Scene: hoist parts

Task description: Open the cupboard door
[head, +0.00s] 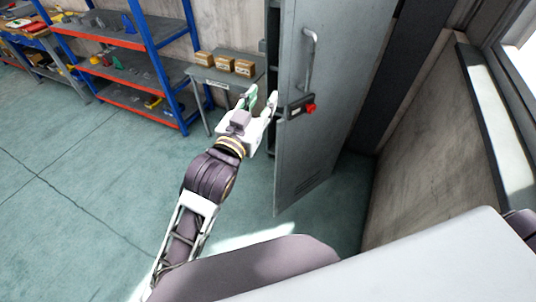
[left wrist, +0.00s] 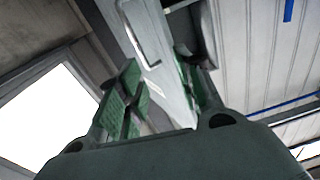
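The grey cupboard door (head: 335,85) stands ajar in the head view, with a dark strip of the cupboard's inside (head: 272,45) showing left of its edge. It has a long upright handle (head: 309,62) and a dark latch plate with a red knob (head: 310,107). My left gripper (head: 262,98) is open beside the door's left edge, near the latch plate. In the left wrist view, the green-padded fingers are apart and the door with its handle (left wrist: 147,45) shows beyond and between them. I cannot tell whether a finger touches the door. My right gripper is not in view.
A grey table (head: 228,80) with several cardboard boxes (head: 223,62) stands left of the cupboard. A blue and orange shelf rack (head: 125,65) is farther left. A wall and window (head: 500,110) are on the right. The green floor (head: 90,190) is clear at left.

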